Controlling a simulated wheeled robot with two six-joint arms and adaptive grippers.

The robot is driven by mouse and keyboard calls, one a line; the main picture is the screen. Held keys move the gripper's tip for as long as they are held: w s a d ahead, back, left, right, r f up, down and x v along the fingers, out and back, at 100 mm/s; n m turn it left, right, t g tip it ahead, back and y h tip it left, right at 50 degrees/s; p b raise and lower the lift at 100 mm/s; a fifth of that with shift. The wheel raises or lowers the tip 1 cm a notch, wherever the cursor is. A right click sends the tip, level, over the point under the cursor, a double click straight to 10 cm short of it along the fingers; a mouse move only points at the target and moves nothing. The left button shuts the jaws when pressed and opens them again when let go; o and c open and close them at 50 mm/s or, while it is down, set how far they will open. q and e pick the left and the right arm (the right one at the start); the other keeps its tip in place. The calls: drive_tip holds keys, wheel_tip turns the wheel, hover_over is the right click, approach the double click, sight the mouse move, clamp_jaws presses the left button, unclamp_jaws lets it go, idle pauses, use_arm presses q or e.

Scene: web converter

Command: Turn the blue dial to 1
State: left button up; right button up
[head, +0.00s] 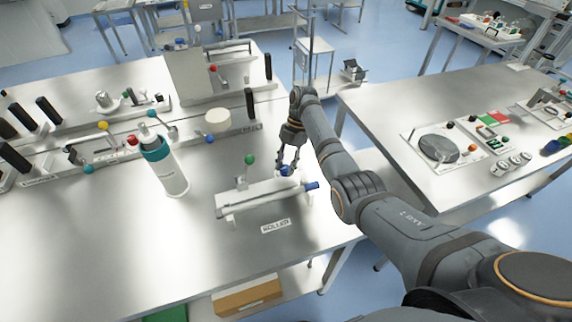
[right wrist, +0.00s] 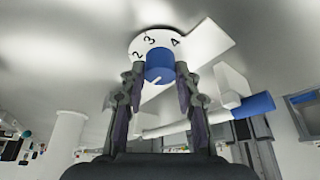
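The blue dial (right wrist: 159,65) sits on a round white face (right wrist: 136,42) that shows the numerals 2, 3 and 4; I cannot see a 1. A short white mark on the dial's front points toward the lower edge of the right wrist view. My right gripper (right wrist: 160,68) has one fingertip on each side of the dial, with no clear gap, so it looks shut on it. In the head view my right gripper (head: 288,163) reaches down over the small blue dial (head: 284,170), partly hidden by the fingers. My left gripper is not in view.
A white roller with a blue end (head: 312,186) lies close beside the dial, with a ROLLER label (head: 275,226) in front. A green-ball lever (head: 249,160) and a white bottle with a teal collar (head: 165,165) stand to the left. The table's front left is clear.

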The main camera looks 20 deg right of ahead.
drive_tip(key=o, duration=0.4)
drive_tip(key=shift+o, duration=0.2)
